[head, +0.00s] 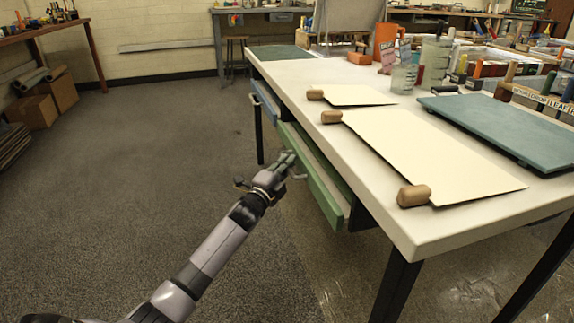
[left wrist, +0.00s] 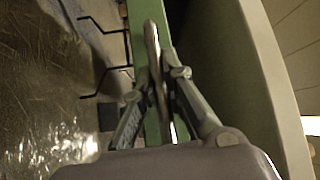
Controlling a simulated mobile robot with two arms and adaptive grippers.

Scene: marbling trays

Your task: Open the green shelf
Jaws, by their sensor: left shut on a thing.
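The green shelf (head: 322,190) is a long drawer with a green front under the near long side of the white table. Its front stands out from the table edge, with a dark gap behind it, so it is partly open. My left gripper (head: 285,164) is at the light metal handle (head: 299,176) on this front. In the left wrist view the two fingers (left wrist: 158,85) are closed around the handle bar (left wrist: 152,45), with the green front (left wrist: 139,15) right behind it. My right gripper is not in view.
The white table (head: 410,222) carries cream sheets (head: 430,155) with wooden knobs, a teal board (head: 500,125) and jars at the back. A blue-fronted drawer (head: 264,105) is beyond the green one. The grey floor (head: 150,160) left of the table is clear.

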